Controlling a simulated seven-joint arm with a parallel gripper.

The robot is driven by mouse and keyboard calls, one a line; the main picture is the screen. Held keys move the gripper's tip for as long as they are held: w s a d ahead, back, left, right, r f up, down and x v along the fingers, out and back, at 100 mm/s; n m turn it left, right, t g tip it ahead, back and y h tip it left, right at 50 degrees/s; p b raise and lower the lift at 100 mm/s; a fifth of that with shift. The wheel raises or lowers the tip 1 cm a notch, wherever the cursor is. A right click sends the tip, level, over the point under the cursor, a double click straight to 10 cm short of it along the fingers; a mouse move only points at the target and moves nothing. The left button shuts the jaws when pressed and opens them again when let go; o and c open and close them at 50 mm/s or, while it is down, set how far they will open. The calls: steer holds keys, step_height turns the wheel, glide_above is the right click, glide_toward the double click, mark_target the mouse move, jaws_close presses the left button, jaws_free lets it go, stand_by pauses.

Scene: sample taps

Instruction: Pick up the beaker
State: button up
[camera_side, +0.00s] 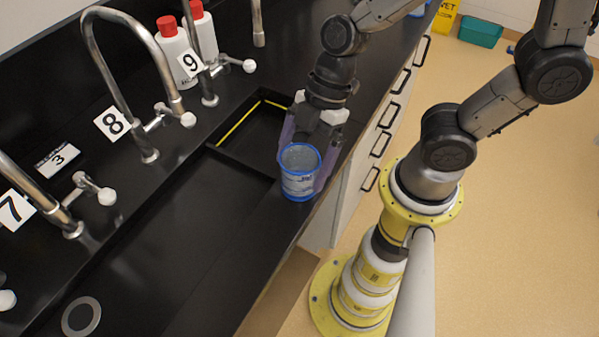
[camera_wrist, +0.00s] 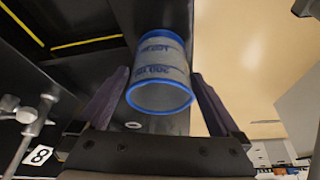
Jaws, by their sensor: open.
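The beaker (camera_side: 299,178) is a clear cup with a blue rim, a blue base ring and printed markings. It stands upright on the black counter near its front edge. It also shows in the wrist view (camera_wrist: 158,72), between the two fingers. My gripper (camera_side: 303,160) is open, with one purplish finger on each side of the beaker. In the wrist view the fingers of my gripper (camera_wrist: 160,90) flank the beaker, with a gap visible near the left finger. I cannot tell whether the right finger touches it.
Curved metal taps (camera_side: 148,100) with number tags 7, 8 and 9 line the back of the counter. White bottles with red caps (camera_side: 174,48) stand behind them. A recessed sink with a yellow strip (camera_side: 238,123) lies left of the beaker. A metal ring (camera_side: 69,315) lies at lower left.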

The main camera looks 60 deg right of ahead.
steer(key=shift+x, duration=1)
steer(key=shift+r, duration=0.1)
steer(key=c, duration=1.2)
steer(key=shift+o, duration=0.2)
steer(key=shift+w+r, duration=0.1)
steer(key=shift+r, duration=0.4)
step_height(320, 180, up, 2)
steer(key=shift+r, duration=0.25)
steer(key=s+d+r, duration=0.7)
steer(key=s+r, duration=0.2)
steer(key=s, duration=0.2)
steer(key=shift+s+d+r, duration=0.25)
steer(key=shift+s+d, duration=0.15)
